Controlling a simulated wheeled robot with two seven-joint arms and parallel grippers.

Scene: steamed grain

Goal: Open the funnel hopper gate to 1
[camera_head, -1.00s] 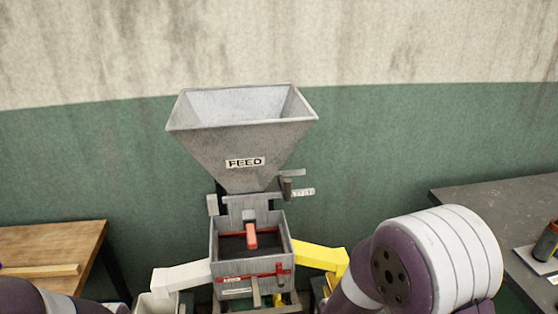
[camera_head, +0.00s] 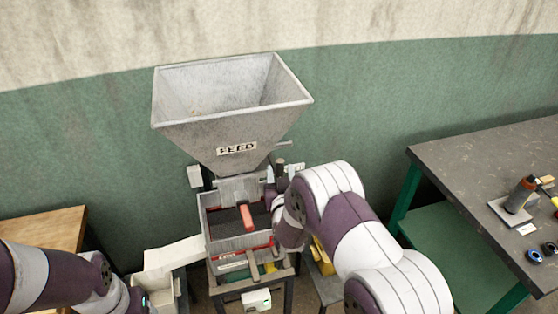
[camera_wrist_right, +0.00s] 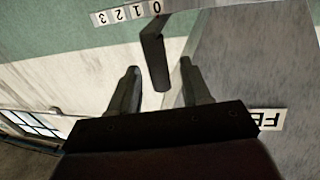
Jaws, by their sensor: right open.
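The grey funnel hopper (camera_head: 232,125) marked FEED stands in the middle of the head view. Its dark gate lever (camera_wrist_right: 153,50) hangs from a bracket, beside a white scale (camera_wrist_right: 125,13) marked 0 to 3. In the wrist view the lever is near the 0. My right gripper (camera_wrist_right: 160,68) is open, with a finger on each side of the lever's lower end; contact is not visible. In the head view the right gripper is at the hopper's neck, partly hidden by my wrist. My left arm shows at lower left, its fingers out of view.
Below the hopper is a grey box (camera_head: 225,240) with a red handle (camera_head: 246,217). A white chute (camera_head: 172,255) leads to a bin at left. A dark table (camera_head: 470,165) with small items stands at right, and a wooden table (camera_head: 40,228) at left.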

